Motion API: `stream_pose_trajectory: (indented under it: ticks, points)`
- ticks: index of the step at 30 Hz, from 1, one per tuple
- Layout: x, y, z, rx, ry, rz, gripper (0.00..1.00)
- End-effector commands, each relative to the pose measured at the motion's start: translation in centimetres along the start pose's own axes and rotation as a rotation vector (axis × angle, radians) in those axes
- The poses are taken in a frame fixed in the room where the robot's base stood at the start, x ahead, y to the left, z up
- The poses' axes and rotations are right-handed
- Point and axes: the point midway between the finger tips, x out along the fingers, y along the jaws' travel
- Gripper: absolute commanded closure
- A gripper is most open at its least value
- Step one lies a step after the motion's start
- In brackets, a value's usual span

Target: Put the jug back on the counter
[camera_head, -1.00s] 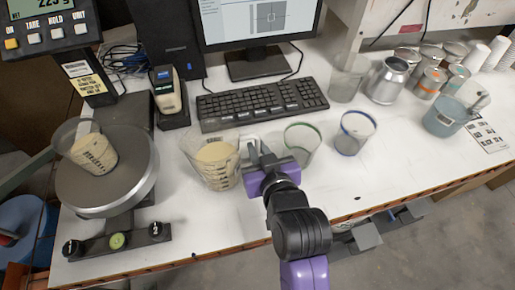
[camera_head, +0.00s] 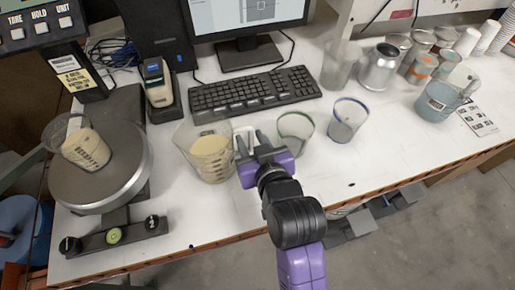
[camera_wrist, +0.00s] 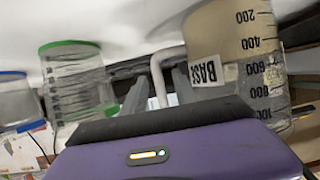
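A clear jug (camera_head: 208,158) with cream-coloured contents, measuring marks and a pale handle stands upright on the white counter (camera_head: 200,215), right of the scale. My gripper (camera_head: 253,142) is at its handle side, with two grey fingers spread apart. In the wrist view, which looks upside down, the jug (camera_wrist: 232,45) bears a "BASE" label. Its white handle (camera_wrist: 158,82) shows between the open fingers of my gripper (camera_wrist: 158,92). Contact between fingers and handle cannot be made out.
A green-rimmed cup (camera_head: 295,135) and a blue-rimmed cup (camera_head: 347,122) stand right of my gripper. The keyboard (camera_head: 255,90) lies behind.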

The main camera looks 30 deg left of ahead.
Motion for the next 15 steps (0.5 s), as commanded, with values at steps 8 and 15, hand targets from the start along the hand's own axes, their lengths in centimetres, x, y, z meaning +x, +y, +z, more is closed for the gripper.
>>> stream_pose_trajectory:
  ticks: [8, 15]
  points:
    - [-4.7, 0.1, 0.2, 0.002, 0.001, 0.001, 0.66]
    - [-9.3, 0.0, 0.2, 0.001, 0.000, 0.001, 0.66]
